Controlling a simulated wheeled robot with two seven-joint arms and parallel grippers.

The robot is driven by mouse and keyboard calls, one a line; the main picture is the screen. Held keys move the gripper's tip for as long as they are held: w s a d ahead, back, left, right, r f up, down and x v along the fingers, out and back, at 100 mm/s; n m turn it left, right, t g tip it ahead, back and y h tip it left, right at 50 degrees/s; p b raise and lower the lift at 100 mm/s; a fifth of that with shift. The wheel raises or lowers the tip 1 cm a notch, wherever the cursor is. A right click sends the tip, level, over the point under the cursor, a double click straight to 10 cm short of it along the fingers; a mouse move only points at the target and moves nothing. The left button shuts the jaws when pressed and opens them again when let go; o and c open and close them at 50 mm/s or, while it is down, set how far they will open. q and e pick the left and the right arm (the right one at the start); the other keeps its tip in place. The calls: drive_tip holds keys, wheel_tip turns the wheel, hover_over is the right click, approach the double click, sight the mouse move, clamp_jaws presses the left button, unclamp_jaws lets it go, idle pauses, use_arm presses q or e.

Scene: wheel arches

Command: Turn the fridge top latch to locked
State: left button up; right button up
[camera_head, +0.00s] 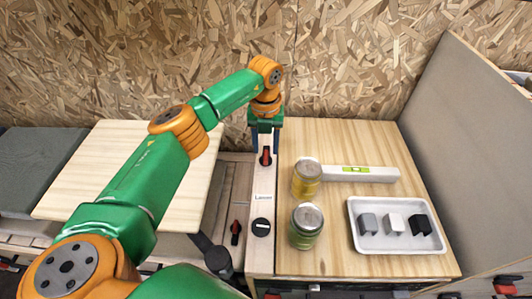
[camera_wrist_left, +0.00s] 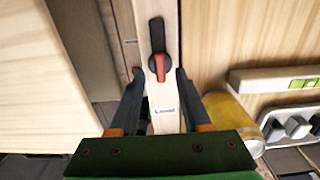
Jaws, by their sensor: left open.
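A latch with a black body and a red lever (camera_head: 265,156) sits on the narrow pale wooden strip (camera_head: 262,182), above a small printed label. It also shows in the left wrist view (camera_wrist_left: 158,62), its red end pointing down the picture along the strip. My left gripper (camera_head: 265,146) hovers over the strip at this latch. A second red and black latch (camera_head: 235,230) is lower left. I cannot tell which is the fridge top latch. My right gripper is not in view.
A round black knob (camera_head: 261,227) is on the strip. To the right stand a yellow jar (camera_head: 306,181), a green jar (camera_head: 305,228), a spirit level (camera_head: 360,174) and a white tray (camera_head: 398,247) with several small blocks. A chipboard wall (camera_head: 380,60) closes the back.

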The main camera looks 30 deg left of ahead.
sight(266, 154)
use_arm(q)
drive_tip(key=shift+f, duration=1.35)
clamp_jaws()
drive_tip(key=shift+m, duration=0.4)
drive_tip(key=m, duration=1.2)
drive_tip(key=shift+m+b, duration=0.35)
drive_tip(key=shift+m, duration=2.15)
